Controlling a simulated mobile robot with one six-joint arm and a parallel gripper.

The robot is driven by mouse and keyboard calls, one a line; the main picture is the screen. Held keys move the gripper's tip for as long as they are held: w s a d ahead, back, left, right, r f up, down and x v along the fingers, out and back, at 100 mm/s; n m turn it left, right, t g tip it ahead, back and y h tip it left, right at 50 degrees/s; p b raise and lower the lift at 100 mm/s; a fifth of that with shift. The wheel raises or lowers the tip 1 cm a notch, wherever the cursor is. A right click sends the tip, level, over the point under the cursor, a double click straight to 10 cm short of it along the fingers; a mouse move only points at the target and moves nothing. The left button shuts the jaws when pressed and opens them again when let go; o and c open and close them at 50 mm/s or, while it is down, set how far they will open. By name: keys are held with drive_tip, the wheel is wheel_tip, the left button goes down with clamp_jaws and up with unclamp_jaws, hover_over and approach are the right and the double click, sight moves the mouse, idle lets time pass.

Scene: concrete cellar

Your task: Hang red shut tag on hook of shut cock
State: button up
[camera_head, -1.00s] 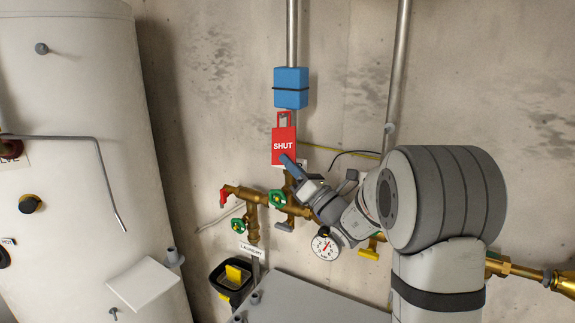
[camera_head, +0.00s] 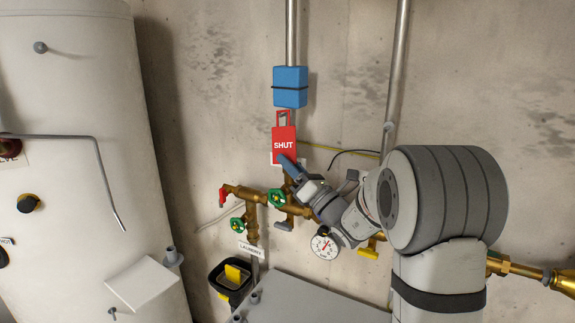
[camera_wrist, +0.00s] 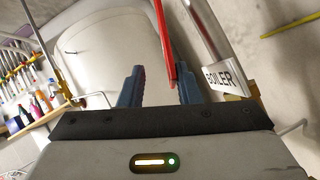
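The red SHUT tag (camera_head: 284,138) is upright in front of the pipe, with its open loop at the top, below the blue block. My gripper (camera_head: 289,163) is at the tag's lower end. In the wrist view my gripper's (camera_wrist: 153,78) two blue fingers stand apart. The tag (camera_wrist: 164,45) shows there edge-on as a thin red strip between them, close to the right finger, with a clear gap to the left finger. I cannot tell whether the loop is around a hook. Brass cocks sit below, including one with a red lever (camera_head: 224,194); the hook is not made out.
A blue block (camera_head: 290,87) is strapped on the pipe above. A BOILER label (camera_wrist: 223,78) is right of the tag. A white tank (camera_head: 85,200) stands left.

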drive_tip(key=s+d+b, duration=0.3)
drive_tip(key=s+d, duration=0.6)
drive_tip(key=s+a+f+n+g+h, duration=0.2)
drive_tip(key=s+a+f+n+g, duration=0.45)
drive_tip(key=s+n, duration=0.2)
drive_tip(key=s+a+f+n+g+h, duration=0.2)
drive_tip(key=s+a+f+n+g, duration=0.45)
drive_tip(key=s+n+g, duration=0.2)
drive_tip(key=s+d+f+n+g+h, duration=0.1)
drive_tip(key=s+d+f+n+h, duration=0.2)
drive_tip(key=s+f+n+h, duration=0.3)
drive_tip(key=s+d+n+t+h, duration=0.1)
drive_tip(key=s+d+n+h, duration=0.1)
drive_tip(key=d+n+h, duration=0.4)
drive_tip(key=d+n, duration=0.3)
drive_tip(key=n, duration=0.1)
drive_tip(key=shift+d+f+t, duration=0.25)
drive_tip(key=shift+f+t, duration=0.05)
drive_tip(key=shift+f, duration=0.1)
idle(3.4)
